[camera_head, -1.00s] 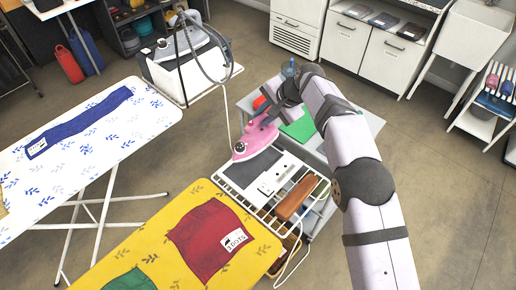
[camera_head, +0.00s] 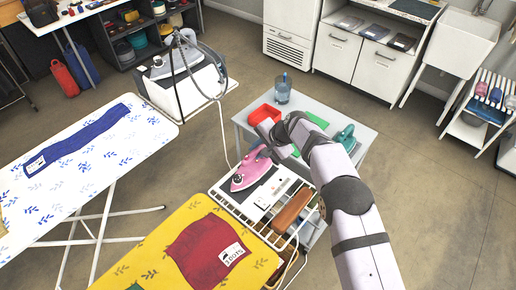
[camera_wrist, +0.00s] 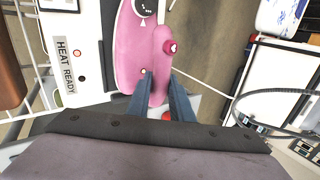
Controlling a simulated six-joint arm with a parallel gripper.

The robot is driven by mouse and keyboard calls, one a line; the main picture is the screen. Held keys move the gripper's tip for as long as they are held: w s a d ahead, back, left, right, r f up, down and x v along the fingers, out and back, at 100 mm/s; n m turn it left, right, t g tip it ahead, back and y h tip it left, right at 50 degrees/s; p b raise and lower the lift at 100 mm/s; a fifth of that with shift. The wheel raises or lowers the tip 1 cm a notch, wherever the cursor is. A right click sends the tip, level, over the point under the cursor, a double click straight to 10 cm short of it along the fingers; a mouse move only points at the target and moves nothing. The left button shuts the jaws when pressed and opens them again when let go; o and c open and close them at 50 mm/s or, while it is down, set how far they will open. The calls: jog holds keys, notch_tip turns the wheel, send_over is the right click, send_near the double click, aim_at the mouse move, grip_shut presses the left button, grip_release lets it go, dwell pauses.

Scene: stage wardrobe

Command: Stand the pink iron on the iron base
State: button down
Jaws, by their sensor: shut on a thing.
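The pink iron (camera_head: 250,172) is at the far end of the yellow ironing board, over the white iron base (camera_head: 262,198) with its dark pad. It appears to lie low over the base; whether it touches is hard to tell. In the wrist view the iron (camera_wrist: 136,48) fills the middle, beside the base panel (camera_wrist: 60,62) marked "HEAT READY". My gripper (camera_wrist: 158,92) is shut on the iron's rear part, with a finger on each side. In the head view my gripper (camera_head: 266,152) is partly hidden by my wrist.
A brown object (camera_head: 292,210) lies on the wire rack beside the base. A steam-iron station (camera_head: 180,85) stands behind left.

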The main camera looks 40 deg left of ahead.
dwell(0.3)
jog(key=c, duration=2)
grip_release()
jog(key=shift+f, duration=0.2)
jog(key=o, duration=0.4)
jog(key=shift+o, duration=0.2)
jog(key=shift+r, duration=0.1)
jog(key=shift+r, duration=0.15)
jog(key=b+v, duration=0.3)
jog(key=v, duration=0.9)
jog(key=shift+b, duration=0.3)
jog(key=shift+s, duration=0.1)
